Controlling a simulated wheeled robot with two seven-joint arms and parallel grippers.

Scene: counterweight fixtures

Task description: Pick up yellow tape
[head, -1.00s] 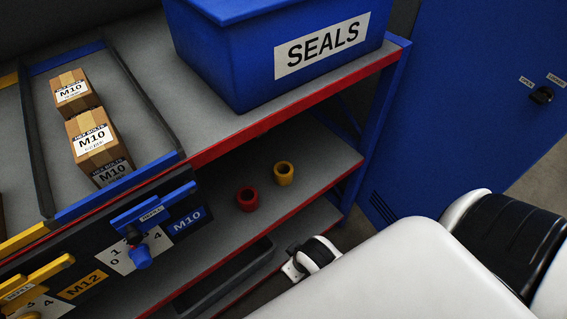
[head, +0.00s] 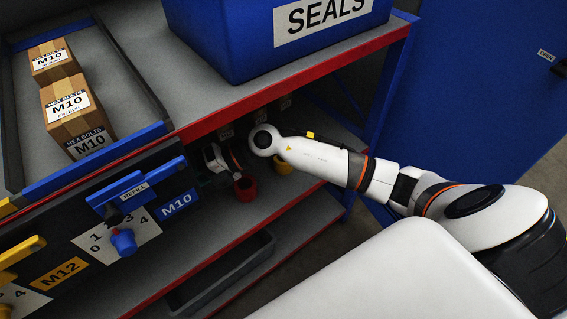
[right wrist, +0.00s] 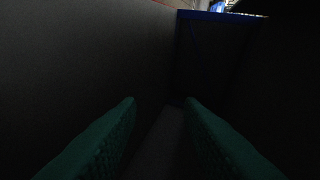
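The yellow tape (head: 283,166), a small ring, sits on the middle shelf (head: 316,171) under the blue bin, partly hidden behind my right arm. A similar red ring (head: 245,187) sits to its left. My right arm reaches in from the right, and its hand end is in the dark under the top shelf, left of the yellow tape and near the red ring. In the right wrist view my right gripper (right wrist: 160,102) has its two green fingers apart with nothing visible between them. The yellow tape cannot be made out there. My left gripper is not in view.
The blue SEALS bin (head: 230,45) stands on the top shelf, whose red front edge (head: 290,85) is above my arm. M10 boxes (head: 72,105) lie in a lane at left, above a panel with a blue knob (head: 124,241). A dark tray (head: 220,275) is on the lower shelf.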

